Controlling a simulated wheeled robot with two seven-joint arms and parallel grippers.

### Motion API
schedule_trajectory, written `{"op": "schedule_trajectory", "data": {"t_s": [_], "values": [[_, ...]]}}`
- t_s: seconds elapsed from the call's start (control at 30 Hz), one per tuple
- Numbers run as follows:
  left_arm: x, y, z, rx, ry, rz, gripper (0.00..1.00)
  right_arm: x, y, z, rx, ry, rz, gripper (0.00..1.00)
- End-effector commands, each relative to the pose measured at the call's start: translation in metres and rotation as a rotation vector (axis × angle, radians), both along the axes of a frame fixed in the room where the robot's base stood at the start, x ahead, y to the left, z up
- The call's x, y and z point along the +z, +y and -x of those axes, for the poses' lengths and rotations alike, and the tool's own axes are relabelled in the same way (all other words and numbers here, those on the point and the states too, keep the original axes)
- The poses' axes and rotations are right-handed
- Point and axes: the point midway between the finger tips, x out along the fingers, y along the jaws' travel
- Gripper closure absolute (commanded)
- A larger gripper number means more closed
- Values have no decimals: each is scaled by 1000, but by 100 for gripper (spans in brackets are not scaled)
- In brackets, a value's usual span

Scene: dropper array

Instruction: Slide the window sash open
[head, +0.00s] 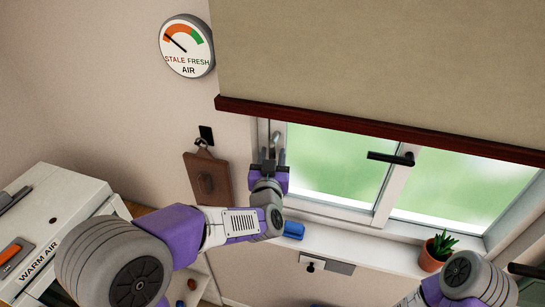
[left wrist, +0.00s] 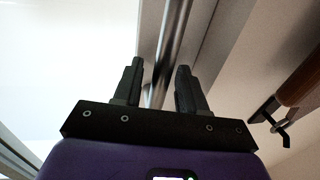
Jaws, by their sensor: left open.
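The window sash (head: 381,207) is white-framed with pale green glass, and it looks closed. A black handle (head: 390,158) sticks out from its middle upright. A vertical metal bar (head: 275,138) stands at the window's left side, partly hidden by my left gripper (head: 272,157). In the left wrist view, my open left gripper (left wrist: 155,85) has the shiny bar (left wrist: 172,40) between or just beyond its two dark fingers. I cannot tell whether they touch it.
A beige blind (head: 375,65) with a dark red bottom rail (head: 370,129) covers the window's upper part. On the sill are a blue object (head: 293,229) and a potted plant (head: 436,250). A brown board (head: 208,178) hangs left of the gripper. The air dial (head: 187,45) points toward stale.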

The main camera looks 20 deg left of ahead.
Motion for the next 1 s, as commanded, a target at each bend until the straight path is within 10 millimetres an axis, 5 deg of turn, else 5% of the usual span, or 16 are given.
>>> {"op": "schedule_trajectory", "data": {"t_s": [0.1,0.37,0.77,1.0], "values": [[0,0,0,0,1,0,59,0,0,0,0,0,0,100],[0,0,0,0,1,0,99,0,0,0,0,0,0,100],[0,-6,1,-2,2,0,100,1,0,0,0,0,0,100],[0,-50,2,-10,4,-2,100,11,0,0,0,0,0,100]]}}
